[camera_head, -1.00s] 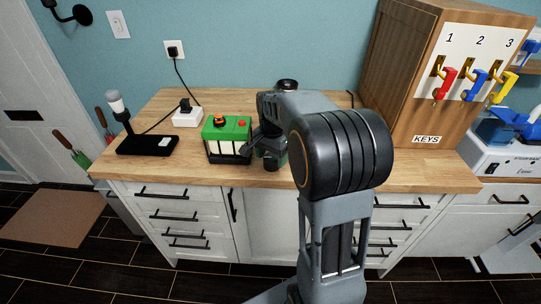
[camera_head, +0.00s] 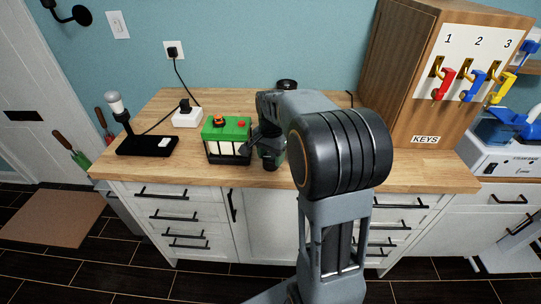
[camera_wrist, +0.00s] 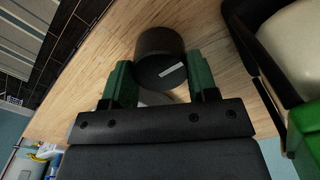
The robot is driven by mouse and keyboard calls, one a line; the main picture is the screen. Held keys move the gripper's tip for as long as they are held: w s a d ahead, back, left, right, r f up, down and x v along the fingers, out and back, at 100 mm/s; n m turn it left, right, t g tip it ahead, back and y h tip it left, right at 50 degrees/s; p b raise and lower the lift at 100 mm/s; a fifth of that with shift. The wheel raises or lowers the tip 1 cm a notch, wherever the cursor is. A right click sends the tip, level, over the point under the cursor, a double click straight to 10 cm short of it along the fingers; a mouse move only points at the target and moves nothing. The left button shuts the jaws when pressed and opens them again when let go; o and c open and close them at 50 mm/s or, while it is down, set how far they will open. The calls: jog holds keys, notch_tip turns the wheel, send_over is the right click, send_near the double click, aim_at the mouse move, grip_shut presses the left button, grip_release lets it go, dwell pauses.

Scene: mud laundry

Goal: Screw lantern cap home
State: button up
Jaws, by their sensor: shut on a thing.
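The lantern (camera_head: 227,140) stands upright on the wooden counter, with a green top, a black frame and pale panels. An orange knob (camera_head: 219,119) and a small red button (camera_head: 241,124) are on its top. My gripper (camera_head: 272,153) is just right of the lantern, partly hidden by my arm. In the wrist view, its green fingers (camera_wrist: 160,72) are shut on a short black cylinder (camera_wrist: 158,44) with a small white label. I cannot tell whether this is the cap. The lantern's dark frame and green part (camera_wrist: 304,120) show at the right of that view.
A black stand with a lamp (camera_head: 147,146) and a white power block (camera_head: 187,117) are left of the lantern. A wooden key cabinet (camera_head: 400,75) stands at the right. The counter (camera_head: 215,177) has a narrow clear strip at its front edge.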

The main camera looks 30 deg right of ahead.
aim_at(271, 157)
jog(key=shift+r+p, duration=2.35)
jog(key=shift+r, duration=0.55)
jog(key=shift+s+a+f, duration=0.1)
